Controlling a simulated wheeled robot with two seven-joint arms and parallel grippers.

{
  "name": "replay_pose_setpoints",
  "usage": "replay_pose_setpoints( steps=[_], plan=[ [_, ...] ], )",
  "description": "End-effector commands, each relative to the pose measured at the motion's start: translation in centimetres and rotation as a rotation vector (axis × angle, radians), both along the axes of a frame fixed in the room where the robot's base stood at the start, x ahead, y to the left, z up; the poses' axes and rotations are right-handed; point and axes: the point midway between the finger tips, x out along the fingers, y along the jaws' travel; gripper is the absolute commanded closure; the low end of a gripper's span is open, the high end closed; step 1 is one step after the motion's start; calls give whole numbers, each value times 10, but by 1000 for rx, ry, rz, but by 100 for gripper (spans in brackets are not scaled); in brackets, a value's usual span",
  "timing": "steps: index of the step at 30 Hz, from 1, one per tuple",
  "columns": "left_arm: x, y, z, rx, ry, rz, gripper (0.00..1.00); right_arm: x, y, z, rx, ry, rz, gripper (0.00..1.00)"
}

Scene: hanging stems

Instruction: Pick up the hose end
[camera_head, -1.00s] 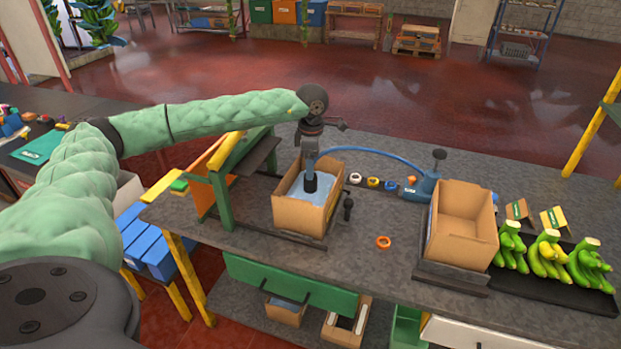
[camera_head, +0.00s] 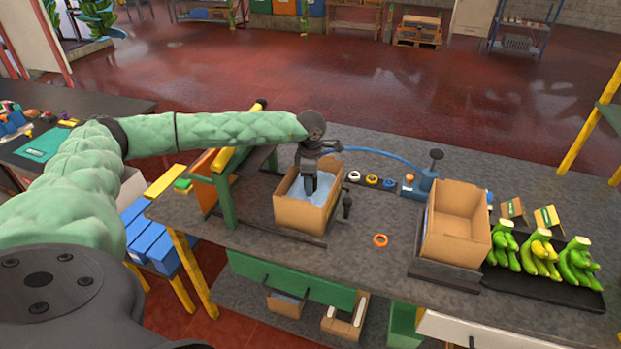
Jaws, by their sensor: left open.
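The blue hose (camera_head: 383,154) arcs left from a blue device (camera_head: 426,182) on the bench and passes behind my left wrist. I cannot make out its end, which is hidden by the gripper or lost in the box. My left gripper (camera_head: 309,190) is open and points down into the left cardboard box (camera_head: 298,217), which has a pale blue lining (camera_head: 328,190). Its fingertips are at the lining, and I cannot tell whether they touch the hose. My right gripper is not in view.
An empty cardboard box (camera_head: 456,228) stands on a dark base at right, beside a black tray of bananas (camera_head: 540,255). An orange ring (camera_head: 380,241) lies between the boxes. A small black knob (camera_head: 347,204) stands by the left box. A green frame (camera_head: 226,195) rises at left.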

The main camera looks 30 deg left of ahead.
Motion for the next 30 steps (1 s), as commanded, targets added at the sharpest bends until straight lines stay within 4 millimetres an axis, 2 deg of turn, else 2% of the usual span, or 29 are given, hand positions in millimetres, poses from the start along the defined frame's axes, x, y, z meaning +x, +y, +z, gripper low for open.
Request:
replay_pose_setpoints(
  steps=[9, 18, 30],
  plan=[
    [0, 0, -3, 0, -1, 0, 37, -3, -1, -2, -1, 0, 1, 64],
    [0, 0, -3, 0, -1, 0, 96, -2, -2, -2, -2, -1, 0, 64],
    [1, 1, 3, 0, -2, 1, 96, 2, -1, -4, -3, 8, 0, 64]
  ],
)
